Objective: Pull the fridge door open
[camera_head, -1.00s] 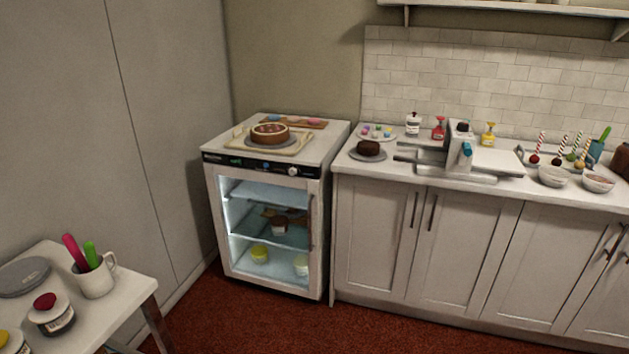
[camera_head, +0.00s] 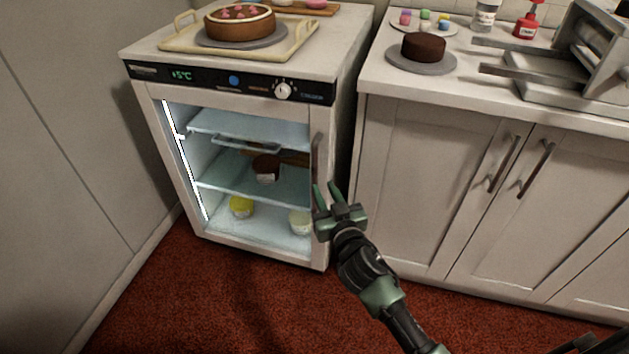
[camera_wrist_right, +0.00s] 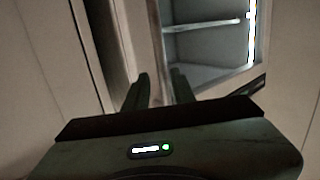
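The small white fridge (camera_head: 237,88) stands at the left of the counter in the head view. Its glass-fronted door (camera_head: 165,150) looks shut, with lit shelves behind it. The upright door handle (camera_head: 317,150) is on the door's right side. My right gripper (camera_head: 326,187) is at the handle's lower end, fingers pointing up. In the right wrist view its fingers (camera_wrist_right: 158,82) are apart, with the lit fridge interior behind to the right. I cannot tell whether the handle lies between the fingers or is touched. My left gripper is not in view.
A cake (camera_head: 240,22) on a tray sits on top of the fridge. White cabinets (camera_head: 425,180) stand close on the right, with a dark cake (camera_head: 423,46) on the counter. A wall (camera_head: 60,150) is on the left. Red carpet (camera_head: 200,310) in front is clear.

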